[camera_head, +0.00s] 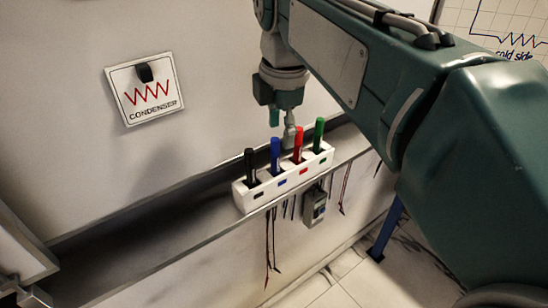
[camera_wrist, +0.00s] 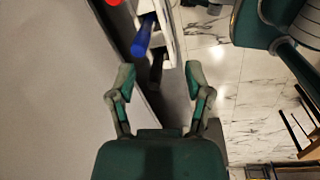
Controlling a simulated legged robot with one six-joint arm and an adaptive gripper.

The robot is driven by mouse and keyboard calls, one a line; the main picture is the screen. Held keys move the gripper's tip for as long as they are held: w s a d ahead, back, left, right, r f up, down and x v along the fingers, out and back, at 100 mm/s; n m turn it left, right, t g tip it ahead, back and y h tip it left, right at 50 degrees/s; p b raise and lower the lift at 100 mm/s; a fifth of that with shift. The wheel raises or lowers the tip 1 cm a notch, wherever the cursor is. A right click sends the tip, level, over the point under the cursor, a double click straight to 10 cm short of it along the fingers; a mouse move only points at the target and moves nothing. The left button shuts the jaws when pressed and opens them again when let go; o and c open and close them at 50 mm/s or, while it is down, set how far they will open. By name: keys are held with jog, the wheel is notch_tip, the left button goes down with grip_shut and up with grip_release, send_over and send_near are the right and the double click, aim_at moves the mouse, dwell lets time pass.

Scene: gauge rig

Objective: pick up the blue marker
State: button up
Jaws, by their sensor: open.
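The blue marker (camera_head: 275,156) stands upright in a white holder (camera_head: 247,197) on the whiteboard ledge, between a black marker (camera_head: 250,165) and a red marker (camera_head: 298,145). A green marker (camera_head: 319,134) stands at the right end. My gripper (camera_head: 282,125) is above and behind the holder, partly hidden by my arm. In the wrist view my gripper (camera_wrist: 160,80) is open and empty. The blue marker (camera_wrist: 142,38) is beyond the fingertips, left of the middle, and the black marker (camera_wrist: 156,70) is closer to the gap between them.
The ledge (camera_head: 170,215) runs along the whiteboard and is clear left of the holder. A CONDENSER card (camera_head: 146,92) hangs on the board under a black clip. A small grey device (camera_head: 314,207) hangs below the ledge. Dark strands hang beside it.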

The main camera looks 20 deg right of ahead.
aim_at(273, 154)
jog(key=w+n, duration=0.1)
jog(key=w+r+n, duration=0.1)
jog(key=n, duration=0.1)
jog(key=w+r+n+g, duration=0.1)
jog(key=shift+w+a+r+n, duration=0.1)
jog(key=shift+r+n, duration=0.05)
jog(key=shift+n, duration=0.25)
jog(key=shift+w+a+r+n, duration=0.1)
jog(key=shift+a+n, duration=0.1)
jog(key=shift+n, duration=0.1)
jog(key=f, duration=1)
jog(key=shift+s, duration=0.25)
jog(key=shift+d+f, duration=0.15)
jog(key=shift+f, duration=0.2)
jog(key=shift+d, duration=0.2)
jog(key=shift+c, duration=0.7)
grip_shut()
jog(key=shift+a, duration=0.15)
